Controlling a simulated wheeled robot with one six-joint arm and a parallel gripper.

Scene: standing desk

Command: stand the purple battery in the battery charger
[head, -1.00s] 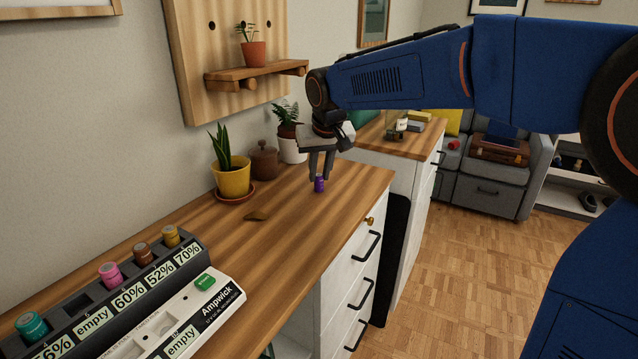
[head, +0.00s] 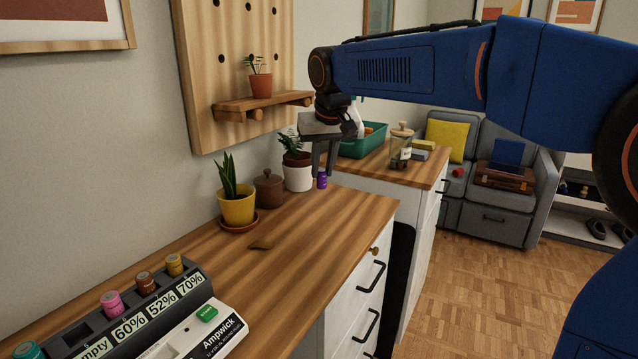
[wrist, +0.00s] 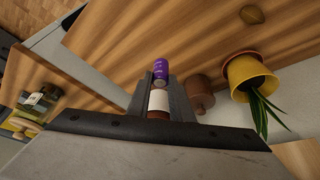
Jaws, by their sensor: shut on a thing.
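The purple battery (head: 322,182) is held upright between the fingertips of my gripper (head: 324,172), above the far part of the desk. In the wrist view the battery (wrist: 160,70) sits between the two finger ends. The battery charger (head: 205,334) is at the near left of the desk, partly cut off by the frame. Its dark row holds a teal, a pink, a brown and a yellow battery. A gap (head: 78,335) between the teal and pink ones has a label reading "empty". A green button is on its white part.
A yellow plant pot (head: 238,208), a brown lidded jar (head: 269,189) and a white plant pot (head: 298,175) stand along the wall, close to my gripper. A small brown object (head: 261,246) lies on the desk. The wooden desk (head: 310,235) is clear toward its front edge.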

